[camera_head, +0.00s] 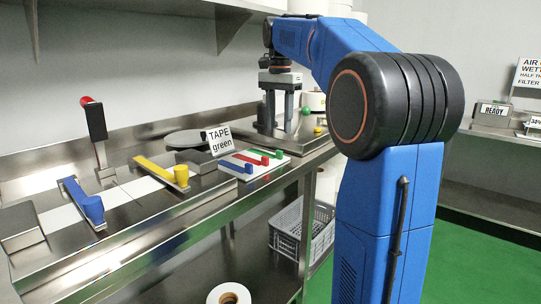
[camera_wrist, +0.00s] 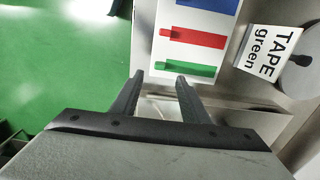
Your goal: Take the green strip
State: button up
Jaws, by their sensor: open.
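In the wrist view the green strip (camera_wrist: 196,69) is the one nearest my fingers, with the red strip (camera_wrist: 205,39) and blue strip (camera_wrist: 208,5) beyond. My gripper (camera_head: 279,122) points down beyond the board in the head view. Its fingers (camera_wrist: 160,78) are open and empty, apart from the strip. A "TAPE green" sign (camera_head: 219,140) stands by the board.
A grey crate (camera_head: 290,237) sits on the lower shelf. Green floor is open at right.

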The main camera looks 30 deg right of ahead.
aim_at(278, 151)
jog(key=shift+a+f, duration=0.15)
jog(key=shift+f, duration=4.2)
grip_shut()
